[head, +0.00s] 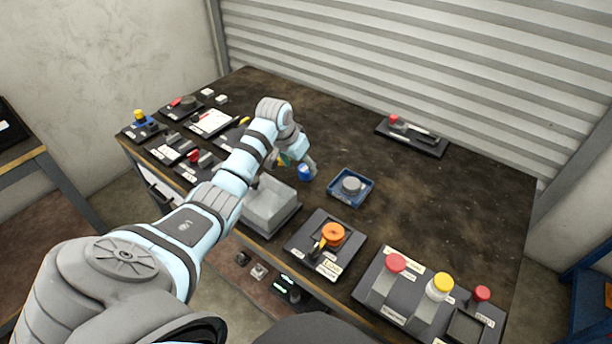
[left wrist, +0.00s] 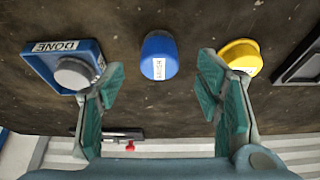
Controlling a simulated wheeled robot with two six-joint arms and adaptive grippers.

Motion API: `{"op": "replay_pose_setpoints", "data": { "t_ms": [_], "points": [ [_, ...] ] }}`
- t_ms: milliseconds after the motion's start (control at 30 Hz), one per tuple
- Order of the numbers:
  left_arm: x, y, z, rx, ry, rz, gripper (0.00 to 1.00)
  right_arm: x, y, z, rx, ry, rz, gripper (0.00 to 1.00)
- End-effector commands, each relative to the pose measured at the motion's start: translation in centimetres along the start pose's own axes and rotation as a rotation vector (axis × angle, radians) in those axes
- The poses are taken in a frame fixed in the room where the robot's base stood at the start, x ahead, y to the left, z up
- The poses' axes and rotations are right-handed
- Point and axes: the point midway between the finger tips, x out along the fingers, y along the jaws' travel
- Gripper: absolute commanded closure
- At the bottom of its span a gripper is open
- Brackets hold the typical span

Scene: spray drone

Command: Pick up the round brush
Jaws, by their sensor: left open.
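I cannot pick out a round brush for certain. A grey round piece (head: 351,185) sits in a small blue tray (head: 364,199); in the left wrist view the piece (left wrist: 74,74) is at the left, and the tray (left wrist: 42,60) reads DONE. A blue round-topped piece (left wrist: 159,56) with a white label stands on the table, ahead of my left fingers; it also shows in the head view (head: 305,173). My left gripper (left wrist: 162,85) is open and empty, its green-padded fingers wide apart above the table. My right gripper is out of view.
A yellow piece (left wrist: 240,54) is right of the blue one. A black tray (head: 411,137) with a red-ended item lies at the back. Button blocks (head: 430,295) line the front right; the right middle is clear.

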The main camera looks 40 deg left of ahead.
Motion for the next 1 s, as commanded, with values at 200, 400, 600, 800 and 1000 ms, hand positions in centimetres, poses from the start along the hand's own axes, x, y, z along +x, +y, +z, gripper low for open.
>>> {"op": "replay_pose_setpoints", "data": {
  "t_ms": [200, 400, 600, 800, 1000],
  "points": [
    [4.4, 0.1, -0.4, 0.000, -0.001, 0.003, 0.41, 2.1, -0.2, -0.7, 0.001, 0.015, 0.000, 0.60],
    [4.8, 0.1, -0.6, 0.004, 0.001, 0.001, 0.41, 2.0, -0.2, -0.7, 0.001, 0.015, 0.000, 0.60],
    [4.8, 0.1, -0.6, 0.004, 0.001, 0.002, 0.63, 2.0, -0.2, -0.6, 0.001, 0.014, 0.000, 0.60],
    [4.8, 0.1, -0.6, 0.004, 0.001, 0.002, 0.95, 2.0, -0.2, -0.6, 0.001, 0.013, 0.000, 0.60],
    [4.7, 0.1, -0.6, 0.004, 0.001, 0.002, 0.97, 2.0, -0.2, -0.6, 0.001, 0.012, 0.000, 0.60]
  ]
}}
